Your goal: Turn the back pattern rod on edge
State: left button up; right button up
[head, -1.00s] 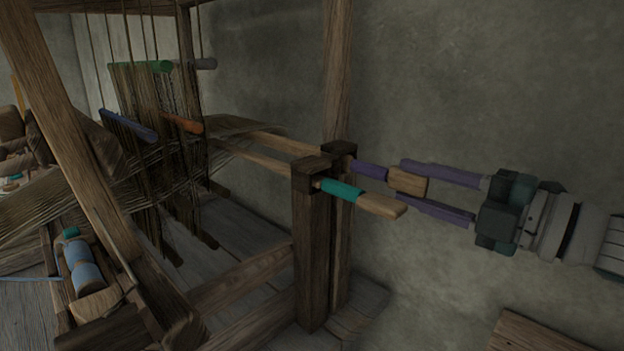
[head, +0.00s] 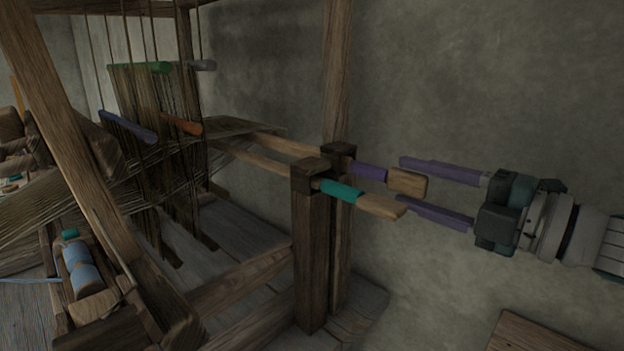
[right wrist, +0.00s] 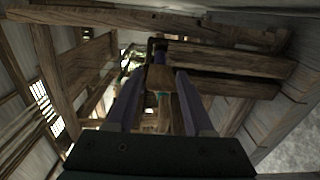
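The back pattern rod (head: 368,171) is the farther of two rods through the dark post tops. It has a purple band and a wooden end grip (head: 408,182), whose broad side shows in the head view. My right gripper (head: 400,178) comes in from the right. Its two purple fingers are apart, one above and one below the end grip in the head view. In the right wrist view, the wooden grip (right wrist: 160,78) lies between the fingers with a gap at each side. Contact is not visible. My left gripper is not in view.
The front rod, with a teal band (head: 342,190), sits close beside and nearer the camera. Two wooden posts (head: 312,250) carry the rods. The loom's warp threads and coloured bars (head: 128,126) are at left. The wall (head: 500,80) is behind; open space lies below the gripper.

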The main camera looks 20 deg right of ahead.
jog(key=shift+s, duration=0.1)
jog(key=v, duration=0.9)
jog(key=shift+s+d, duration=0.15)
jog(key=shift+s, duration=0.2)
jog(key=shift+p, duration=0.3)
